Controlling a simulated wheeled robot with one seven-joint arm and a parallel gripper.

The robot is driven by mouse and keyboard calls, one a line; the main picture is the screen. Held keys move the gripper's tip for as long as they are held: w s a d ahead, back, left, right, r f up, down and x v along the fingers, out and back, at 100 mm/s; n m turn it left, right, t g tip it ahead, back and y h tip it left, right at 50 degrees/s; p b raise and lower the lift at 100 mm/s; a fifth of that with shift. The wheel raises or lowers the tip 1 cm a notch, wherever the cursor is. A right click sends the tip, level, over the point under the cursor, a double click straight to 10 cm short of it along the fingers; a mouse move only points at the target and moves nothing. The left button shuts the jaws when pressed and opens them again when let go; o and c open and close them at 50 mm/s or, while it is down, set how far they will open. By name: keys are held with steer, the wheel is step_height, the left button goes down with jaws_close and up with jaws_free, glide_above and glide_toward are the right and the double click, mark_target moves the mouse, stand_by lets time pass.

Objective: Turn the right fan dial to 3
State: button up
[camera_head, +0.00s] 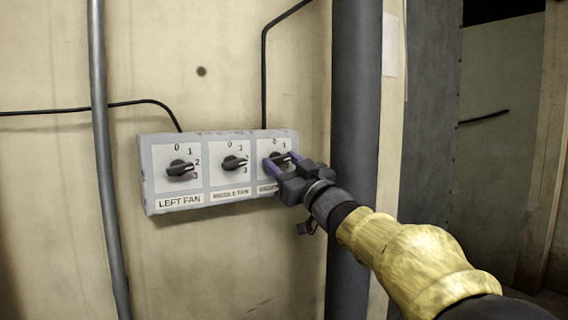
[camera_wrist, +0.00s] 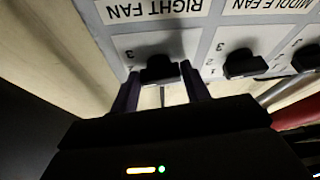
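A grey control box (camera_head: 220,205) on the wall carries three black dials, labelled LEFT FAN, MIDDLE FAN and RIGHT FAN. The right fan dial (camera_head: 279,159) is partly hidden by my gripper (camera_head: 281,163). In the wrist view, which is upside down, the right fan dial (camera_wrist: 158,68) lies between the two fingertips of my gripper (camera_wrist: 160,76). The fingers stand apart, one on each side of the dial and very close to it; I cannot tell whether they touch it. The setting its pointer marks is hidden.
The left fan dial (camera_head: 180,168) and middle fan dial (camera_head: 234,162) sit to the left on the same box. A thick grey pipe (camera_head: 355,110) runs vertically just right of the box, close to my arm. A thin pipe (camera_head: 100,110) stands at left.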

steer(key=c, duration=0.5)
steer(key=shift+o, duration=0.2)
steer(key=shift+m+t+h, duration=0.3)
steer(key=shift+m, duration=0.4)
steer(key=m+h+b, duration=0.1)
steer(key=m, duration=0.2)
steer(key=m+t+h+b, duration=0.1)
steer(key=m, duration=0.2)
steer(key=shift+s+a+t+h, duration=0.1)
steer(key=shift+t+h, duration=0.2)
steer(key=shift+m+t+h+b, duration=0.3)
steer(key=shift+m+h+b, duration=0.75)
steer(key=shift+m, duration=1.15)
steer(key=o, duration=1)
